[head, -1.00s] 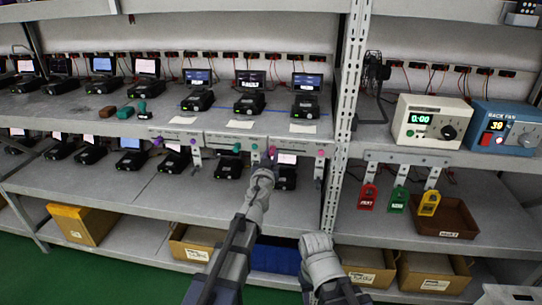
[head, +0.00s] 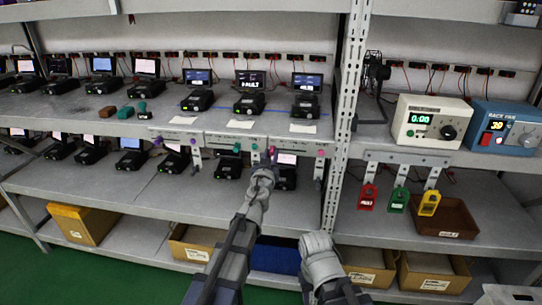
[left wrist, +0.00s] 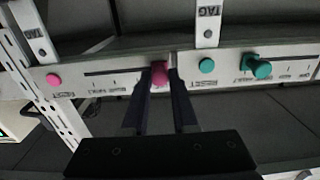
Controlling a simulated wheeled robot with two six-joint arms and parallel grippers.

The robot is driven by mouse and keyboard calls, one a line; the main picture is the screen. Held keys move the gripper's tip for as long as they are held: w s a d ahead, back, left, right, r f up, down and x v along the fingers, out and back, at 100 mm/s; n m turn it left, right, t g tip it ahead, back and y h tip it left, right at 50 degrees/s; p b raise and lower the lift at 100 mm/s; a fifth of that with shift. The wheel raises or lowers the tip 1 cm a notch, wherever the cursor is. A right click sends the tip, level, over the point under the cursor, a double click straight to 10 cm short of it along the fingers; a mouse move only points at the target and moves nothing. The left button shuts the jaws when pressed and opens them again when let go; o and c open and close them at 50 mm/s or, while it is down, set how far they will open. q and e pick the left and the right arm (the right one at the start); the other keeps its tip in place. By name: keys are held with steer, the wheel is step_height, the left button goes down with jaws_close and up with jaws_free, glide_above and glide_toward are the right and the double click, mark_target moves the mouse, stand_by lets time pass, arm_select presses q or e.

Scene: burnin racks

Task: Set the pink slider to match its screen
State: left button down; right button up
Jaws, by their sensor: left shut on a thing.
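The pink slider knob (left wrist: 160,73) sits at one end of its slot, on the side near the teal button. It also shows small in the head view (head: 272,153), on the right panel at the shelf edge. My left gripper (head: 263,174) reaches up to it. In the left wrist view its two fingers (left wrist: 161,85) are shut on the knob. The device screen (head: 306,81) above this panel is lit, but its text is too small to read. My right gripper (head: 318,248) is low in the middle, away from the panels; its fingers cannot be made out.
A pink button (left wrist: 53,79) is at the slot's other end. A teal button (left wrist: 207,65) and teal slider (left wrist: 258,67) are on the neighbouring panel. A metal upright (head: 341,140) stands right of the panels. Hanging tags (head: 368,197) and a brown tray (head: 472,222) are farther right.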

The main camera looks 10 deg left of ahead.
stand_by(0.3)
arm_select(q)
steer(key=d, duration=0.3)
steer(key=shift+d, duration=0.35)
steer(key=shift+a, duration=0.1)
steer(key=c, duration=0.7)
jaws_free()
steer(key=shift+s, duration=0.1)
glide_toward(283, 149)
steer(key=shift+s, duration=1.15)
